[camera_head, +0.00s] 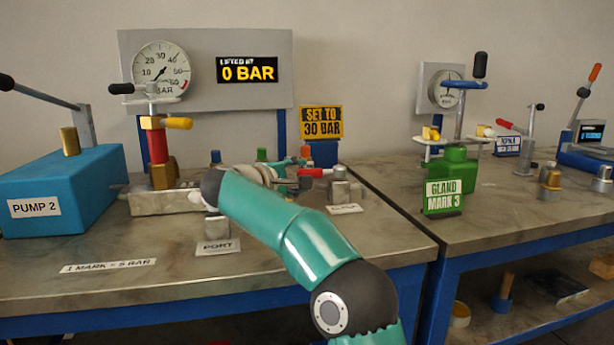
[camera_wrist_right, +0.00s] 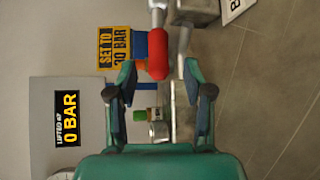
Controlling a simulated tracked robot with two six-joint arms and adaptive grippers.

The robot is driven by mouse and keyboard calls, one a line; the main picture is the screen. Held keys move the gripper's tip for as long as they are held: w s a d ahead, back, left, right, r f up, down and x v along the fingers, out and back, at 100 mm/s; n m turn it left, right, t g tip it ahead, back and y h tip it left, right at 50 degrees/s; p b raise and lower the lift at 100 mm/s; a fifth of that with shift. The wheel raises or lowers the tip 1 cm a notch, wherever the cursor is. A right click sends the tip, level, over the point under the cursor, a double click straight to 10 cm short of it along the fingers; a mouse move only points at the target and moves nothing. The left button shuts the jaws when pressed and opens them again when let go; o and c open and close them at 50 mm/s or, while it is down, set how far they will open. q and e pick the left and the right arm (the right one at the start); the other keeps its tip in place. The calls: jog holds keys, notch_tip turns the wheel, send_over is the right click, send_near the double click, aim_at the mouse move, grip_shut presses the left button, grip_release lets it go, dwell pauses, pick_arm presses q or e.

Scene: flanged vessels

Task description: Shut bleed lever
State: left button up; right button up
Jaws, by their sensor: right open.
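A red lever handle (camera_head: 312,172) sits by a metal block on the left bench; I take it for the bleed lever, but its label is too small to read. The red handle (camera_wrist_right: 158,58) also shows in the right wrist view, lying between the fingertips, with its grey stem at the top. My right gripper (camera_head: 298,174) is open, its fingers on either side of the handle with gaps showing. In the right wrist view the open gripper (camera_wrist_right: 159,82) frames the handle. The lever's pivot is unclear. My left gripper is not in view.
A dial gauge (camera_head: 161,70) and a "0 BAR" display (camera_head: 247,70) are on the back panel. A yellow-handled red valve (camera_head: 158,145) and blue pump (camera_head: 60,190) stand left. A "SET TO 30 BAR" sign (camera_head: 321,122) stands behind. A green gland vessel (camera_head: 455,172) is right.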

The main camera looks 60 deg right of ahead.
jog(key=a+r, duration=0.1)
jog(key=a, duration=0.5)
jog(key=shift+a, duration=0.35)
jog(key=shift+r, duration=0.1)
